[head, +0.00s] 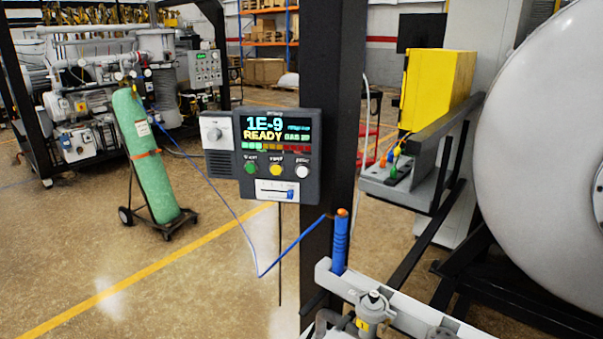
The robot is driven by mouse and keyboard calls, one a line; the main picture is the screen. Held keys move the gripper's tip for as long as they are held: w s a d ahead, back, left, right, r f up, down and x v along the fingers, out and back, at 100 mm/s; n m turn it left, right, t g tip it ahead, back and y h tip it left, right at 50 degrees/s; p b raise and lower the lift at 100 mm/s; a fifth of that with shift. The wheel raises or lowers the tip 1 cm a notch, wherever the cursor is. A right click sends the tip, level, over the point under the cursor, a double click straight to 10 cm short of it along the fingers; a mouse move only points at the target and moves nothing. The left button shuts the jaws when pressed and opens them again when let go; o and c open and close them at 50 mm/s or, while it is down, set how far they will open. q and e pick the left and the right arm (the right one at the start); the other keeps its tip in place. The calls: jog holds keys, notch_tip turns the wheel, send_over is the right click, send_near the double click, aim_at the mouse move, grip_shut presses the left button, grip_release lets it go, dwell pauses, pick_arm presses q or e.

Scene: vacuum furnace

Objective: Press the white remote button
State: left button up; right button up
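The white button (302,171) is the rightmost of a row of three round buttons on a dark grey control box. A yellow button (276,170) and a green button (250,168) sit to its left. The box (226,163) is at the middle of the head view, in front of a dark upright post. Its screen (276,132) reads "1E-9 READY". A slider with a blue knob (290,195) is below the buttons, and a round knob (214,133) is at the upper left. Neither of my grippers shows in this view.
A blue probe (341,243) stands on a grey rail (400,318) below the box, with a blue cable running left. A green gas cylinder (148,160) on a cart is at left. A large grey round vessel (545,150) fills the right. Open floor lies front left.

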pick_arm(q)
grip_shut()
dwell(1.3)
